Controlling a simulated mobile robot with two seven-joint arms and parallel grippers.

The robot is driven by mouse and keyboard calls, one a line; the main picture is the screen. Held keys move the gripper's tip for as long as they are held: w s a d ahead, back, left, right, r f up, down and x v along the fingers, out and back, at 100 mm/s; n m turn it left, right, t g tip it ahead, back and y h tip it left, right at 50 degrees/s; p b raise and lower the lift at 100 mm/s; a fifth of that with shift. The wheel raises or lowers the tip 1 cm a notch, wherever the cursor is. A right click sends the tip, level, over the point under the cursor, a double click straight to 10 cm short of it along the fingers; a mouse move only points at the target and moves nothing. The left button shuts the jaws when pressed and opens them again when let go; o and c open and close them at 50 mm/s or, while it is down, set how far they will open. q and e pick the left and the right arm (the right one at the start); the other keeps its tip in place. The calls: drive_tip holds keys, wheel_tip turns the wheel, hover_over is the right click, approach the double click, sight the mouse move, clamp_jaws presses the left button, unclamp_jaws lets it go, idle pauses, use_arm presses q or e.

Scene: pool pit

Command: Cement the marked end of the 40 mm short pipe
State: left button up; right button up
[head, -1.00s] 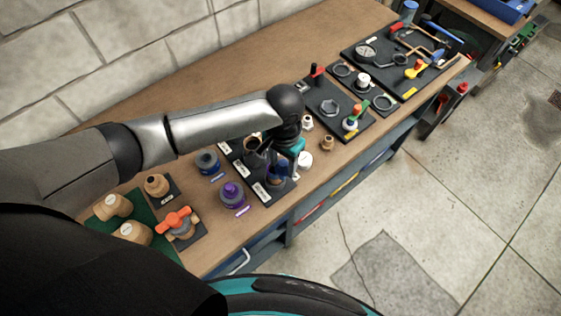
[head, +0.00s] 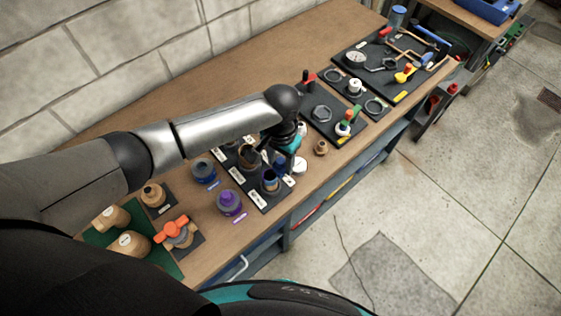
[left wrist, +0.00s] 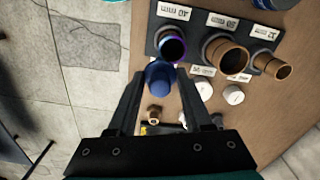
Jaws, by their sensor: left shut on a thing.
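The short pipe in the front seat of the black holder, by the label I read as 40 mm, stands upright (head: 270,186); it also shows in the left wrist view (left wrist: 172,47). Its rim and inside look purple and blue. My left gripper (head: 287,160) is shut on a blue piece (left wrist: 160,75), which looks like a dauber or cap. In the left wrist view this piece is between the fingertips, close beside the pipe's mouth; I cannot tell whether they touch. The blue can (head: 204,172) and the purple can (head: 230,204) stand left of the holder. My right gripper is out of view.
White caps (head: 299,166) and a small brown fitting (head: 321,148) lie to the right. An orange-handled valve (head: 177,232) is at the front left. Tool boards (head: 345,125) fill the right side. The back of the bench is clear.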

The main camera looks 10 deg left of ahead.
use_arm(q)
drive_tip(key=shift+w+a, duration=0.25)
drive_tip(key=shift+w, duration=0.2)
drive_tip(key=shift+w+a+p, duration=0.1)
drive_tip(key=shift+p, duration=0.2)
drive_tip(key=shift+w+a+p, duration=0.3)
drive_tip(key=shift+a+p, duration=0.15)
drive_tip(key=shift+a, duration=0.1)
drive_tip(key=shift+a, duration=0.1)
drive_tip(key=shift+a+p, duration=0.35)
drive_tip(key=shift+a, duration=0.4)
drive_tip(key=shift+s+a, duration=0.15)
drive_tip(key=shift+a, duration=0.1)
